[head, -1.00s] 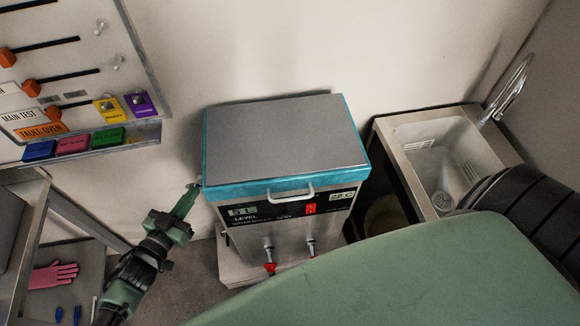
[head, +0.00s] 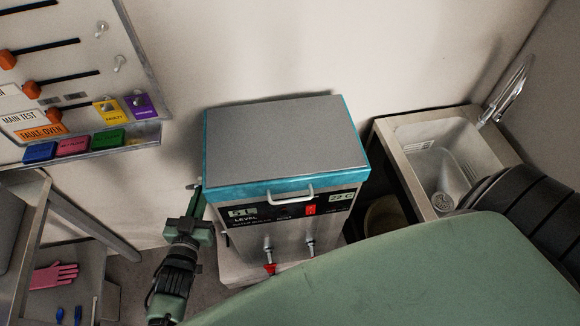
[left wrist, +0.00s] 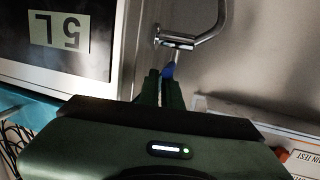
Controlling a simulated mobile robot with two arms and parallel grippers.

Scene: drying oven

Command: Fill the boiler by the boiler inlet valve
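The boiler (head: 285,222) is a steel box with a teal-edged grey lid and a front panel. Its level display (head: 243,211) reads 5 L, upside down in the left wrist view (left wrist: 60,32). The inlet valve has a blue lever (left wrist: 169,71) on a bent metal pipe (left wrist: 198,40) at the boiler's left side. My left gripper (head: 197,192) is beside that side, fingers pointing up toward the valve. In the left wrist view its fingers (left wrist: 161,82) are close together with the blue lever at their tips; whether they clamp it is unclear. My right gripper is out of view.
A sink (head: 425,150) stands right. A control panel (head: 75,80) with orange sliders and coloured tags is on the left wall. A shelf holds a pink glove (head: 54,275). Bare wall lies behind.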

